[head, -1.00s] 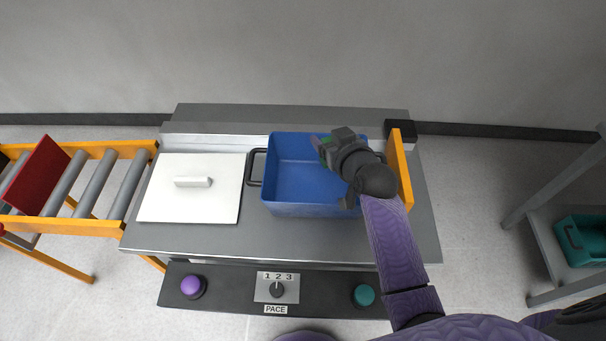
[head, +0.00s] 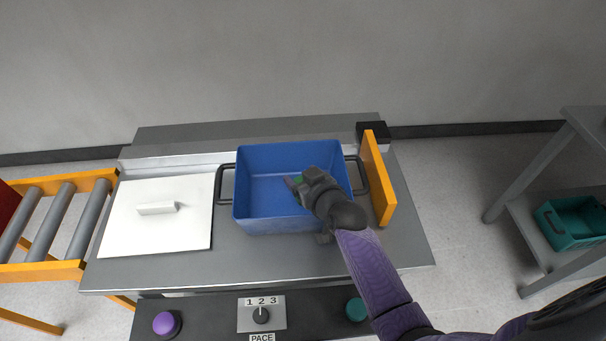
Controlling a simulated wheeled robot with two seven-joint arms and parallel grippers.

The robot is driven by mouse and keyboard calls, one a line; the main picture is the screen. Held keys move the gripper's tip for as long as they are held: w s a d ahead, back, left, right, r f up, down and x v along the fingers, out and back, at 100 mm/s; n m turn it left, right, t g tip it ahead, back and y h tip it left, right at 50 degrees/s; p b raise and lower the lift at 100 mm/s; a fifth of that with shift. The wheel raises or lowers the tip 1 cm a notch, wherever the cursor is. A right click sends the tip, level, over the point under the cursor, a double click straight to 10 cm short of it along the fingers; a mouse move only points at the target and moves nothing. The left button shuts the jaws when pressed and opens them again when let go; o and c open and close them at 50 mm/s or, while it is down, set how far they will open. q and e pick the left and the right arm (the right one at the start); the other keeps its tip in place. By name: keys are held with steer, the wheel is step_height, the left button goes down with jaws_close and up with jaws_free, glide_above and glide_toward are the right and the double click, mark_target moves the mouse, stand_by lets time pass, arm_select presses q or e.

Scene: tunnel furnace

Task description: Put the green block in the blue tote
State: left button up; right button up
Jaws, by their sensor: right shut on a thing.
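The blue tote (head: 268,224) stands open on the grey table, with a black handle on each of its left and right sides. My right gripper (head: 292,182) is over the right part of the tote's opening, pointing left. It is shut on the green block (head: 298,180), of which only a small green patch shows between the dark fingers. The gripper and wrist hide the rest of the block and part of the tote's right side. I cannot tell how high the block is above the tote's floor. My left gripper is not in view.
A white lid-like plate with a handle (head: 122,225) lies left of the tote. An orange upright panel (head: 377,180) stands close to its right. A roller conveyor (head: 60,225) is at the left, and a teal bin (head: 572,225) sits on a shelf at the right.

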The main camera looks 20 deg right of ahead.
steer(key=o, duration=1.2)
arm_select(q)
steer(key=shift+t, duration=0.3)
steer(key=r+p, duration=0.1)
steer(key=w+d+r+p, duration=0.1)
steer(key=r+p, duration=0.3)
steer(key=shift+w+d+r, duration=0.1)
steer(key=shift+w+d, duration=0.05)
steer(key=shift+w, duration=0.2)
arm_select(e)
steer(key=v, duration=0.8)
steer(key=r+v, duration=0.1)
steer(key=v, duration=0.3)
